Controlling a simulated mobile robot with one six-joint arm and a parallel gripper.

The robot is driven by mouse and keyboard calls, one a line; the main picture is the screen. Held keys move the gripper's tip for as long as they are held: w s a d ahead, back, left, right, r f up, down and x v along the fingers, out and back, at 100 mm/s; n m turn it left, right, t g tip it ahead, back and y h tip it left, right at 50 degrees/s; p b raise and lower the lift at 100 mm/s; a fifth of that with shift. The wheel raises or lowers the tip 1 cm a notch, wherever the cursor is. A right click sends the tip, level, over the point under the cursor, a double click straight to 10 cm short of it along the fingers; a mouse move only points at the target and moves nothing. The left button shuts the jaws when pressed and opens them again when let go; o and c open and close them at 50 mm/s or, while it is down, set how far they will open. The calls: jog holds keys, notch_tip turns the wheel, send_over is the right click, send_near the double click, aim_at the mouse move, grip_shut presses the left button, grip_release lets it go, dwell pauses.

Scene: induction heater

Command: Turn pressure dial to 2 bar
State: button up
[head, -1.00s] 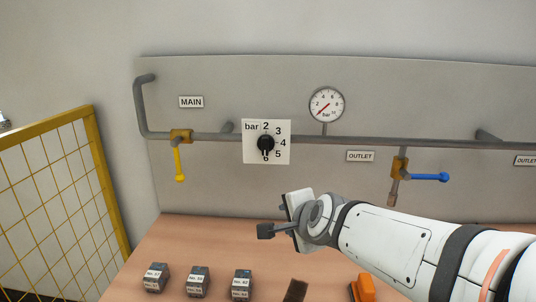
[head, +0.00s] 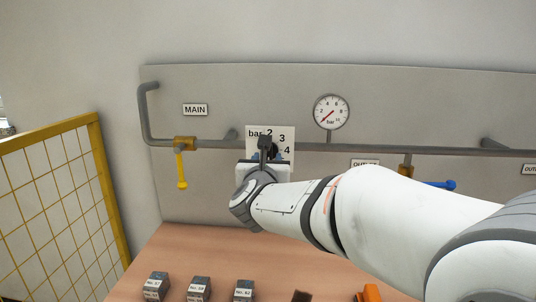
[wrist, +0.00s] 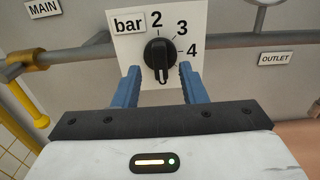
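The pressure dial is a black knob (wrist: 160,54) on a white plate (wrist: 192,12) marked "bar", with 2, 3 and 4 visible. Its grip points straight down, away from the 2 at the top. My gripper (wrist: 158,72) is open, with one blue finger on each side of the knob's lower part. I cannot tell whether the fingers touch the knob. In the head view my gripper (head: 264,154) covers most of the knob and the lower plate; the top of the plate (head: 286,131) shows.
A round gauge (head: 331,112) above the pipe has its needle near the low end. A yellow-handled valve (head: 181,168) hangs left of the plate, and a blue valve handle (head: 440,184) is to the right. Small labelled blocks (head: 199,289) stand on the table.

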aim_at(268, 153)
jog(key=shift+w, duration=1.7)
jog(key=shift+d, duration=0.1)
grip_shut()
